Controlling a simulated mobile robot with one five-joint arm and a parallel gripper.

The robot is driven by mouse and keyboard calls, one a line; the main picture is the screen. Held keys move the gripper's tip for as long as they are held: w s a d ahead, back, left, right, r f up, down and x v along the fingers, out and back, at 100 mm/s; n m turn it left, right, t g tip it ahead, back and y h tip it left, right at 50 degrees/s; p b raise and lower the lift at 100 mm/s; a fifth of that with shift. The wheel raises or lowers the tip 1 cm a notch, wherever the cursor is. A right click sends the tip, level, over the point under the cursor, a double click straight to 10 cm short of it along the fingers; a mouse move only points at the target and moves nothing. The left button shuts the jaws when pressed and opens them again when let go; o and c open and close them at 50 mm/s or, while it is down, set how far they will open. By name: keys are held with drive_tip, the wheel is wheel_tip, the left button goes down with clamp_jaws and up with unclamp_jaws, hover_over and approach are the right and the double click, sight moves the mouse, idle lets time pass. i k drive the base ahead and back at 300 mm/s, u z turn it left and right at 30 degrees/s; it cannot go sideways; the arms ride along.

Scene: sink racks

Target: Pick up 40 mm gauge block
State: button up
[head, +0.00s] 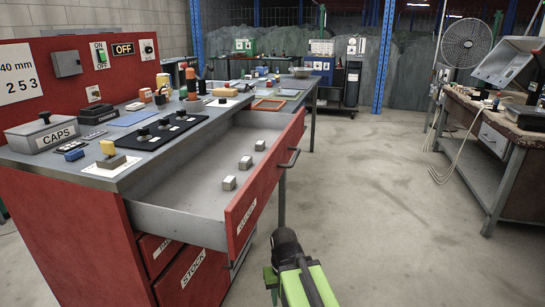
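Three small grey gauge blocks stand in a row in the open drawer (185,215): a near block (229,183), a middle block (245,162) and a far block (259,145). I cannot read sizes on them, so I cannot tell which is 40 mm. A white sign (20,79) on the red back panel reads "40 mm" and "2 5 3". My green and black arm shows at the bottom centre, right of the drawer front and apart from the blocks. My gripper (286,240) is at its dark far end; its fingers cannot be made out.
The drawer belongs to a red workbench. The drawer front (268,180) stands between my arm and the blocks.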

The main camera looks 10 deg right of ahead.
sight(229, 183)
drive_tip(key=u, duration=0.75)
drive_tip(key=k, duration=0.2)
drive_tip(key=z, duration=2)
drive_tip(key=i, duration=1.2)
drive_tip(key=u, duration=1.8)
drive_tip(key=i, duration=1.1)
